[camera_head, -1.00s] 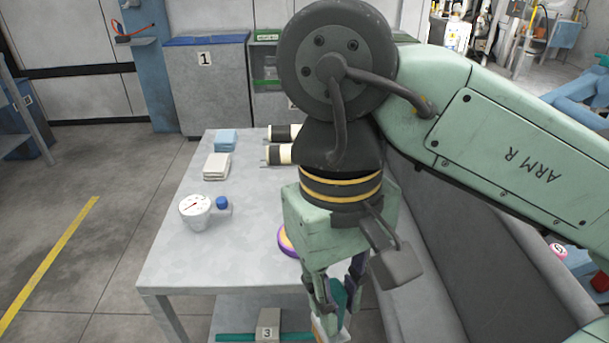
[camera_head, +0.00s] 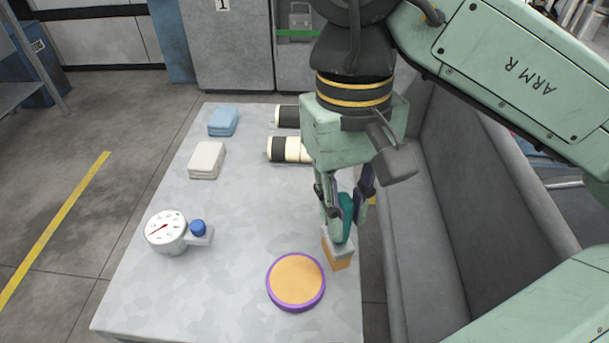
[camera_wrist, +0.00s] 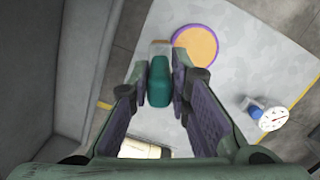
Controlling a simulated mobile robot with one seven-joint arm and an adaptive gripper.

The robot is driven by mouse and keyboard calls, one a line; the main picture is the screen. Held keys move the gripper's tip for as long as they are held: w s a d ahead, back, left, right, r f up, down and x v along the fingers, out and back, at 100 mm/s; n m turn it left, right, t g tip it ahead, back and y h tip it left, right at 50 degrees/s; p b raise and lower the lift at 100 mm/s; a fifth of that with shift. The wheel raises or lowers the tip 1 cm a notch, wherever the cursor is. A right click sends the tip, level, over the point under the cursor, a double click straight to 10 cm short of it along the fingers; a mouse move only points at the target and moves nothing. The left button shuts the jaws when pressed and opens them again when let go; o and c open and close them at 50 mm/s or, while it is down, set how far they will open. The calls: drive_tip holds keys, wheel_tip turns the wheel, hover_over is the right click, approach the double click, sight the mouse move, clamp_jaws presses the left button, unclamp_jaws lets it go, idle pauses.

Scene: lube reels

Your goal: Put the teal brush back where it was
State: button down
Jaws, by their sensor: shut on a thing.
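The teal brush (camera_head: 346,215) has a teal handle, a grey-white band and an orange lower end. My gripper (camera_head: 346,195) is shut on its handle and holds it roughly upright, near the right edge of the grey table (camera_head: 230,300). I cannot tell whether its lower end touches the table. In the wrist view the teal handle (camera_wrist: 159,82) lies between the two fingers. A round purple-rimmed pad with an orange top (camera_head: 296,280) lies on the table, left of and nearer than the brush.
A dial gauge (camera_head: 166,232) with a blue knob (camera_head: 198,228) stands at the table's left. White cloths (camera_head: 206,160), blue cloths (camera_head: 223,121) and two black-and-cream cylinders (camera_head: 289,149) are farther back. A grey wall-like surface (camera_head: 450,200) runs along the right. The table's middle is clear.

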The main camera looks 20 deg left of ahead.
drive_tip(key=w+a+f+p, duration=0.3)
drive_tip(key=w+a+f, duration=0.1)
drive_tip(key=w+a, duration=0.3)
drive_tip(key=shift+w+a+f, duration=0.3)
drive_tip(key=shift+w+a, duration=0.1)
drive_tip(key=shift+w, duration=0.7)
drive_tip(key=shift+f, duration=0.25)
drive_tip(key=c, duration=1.5)
unclamp_jaws()
drive_tip(key=shift+r, duration=0.15)
drive_tip(key=r, duration=0.8)
drive_tip(key=w+r+b, duration=0.1)
drive_tip(key=r, duration=0.3)
drive_tip(key=shift+a+r, duration=0.1)
drive_tip(key=shift+a, duration=0.2)
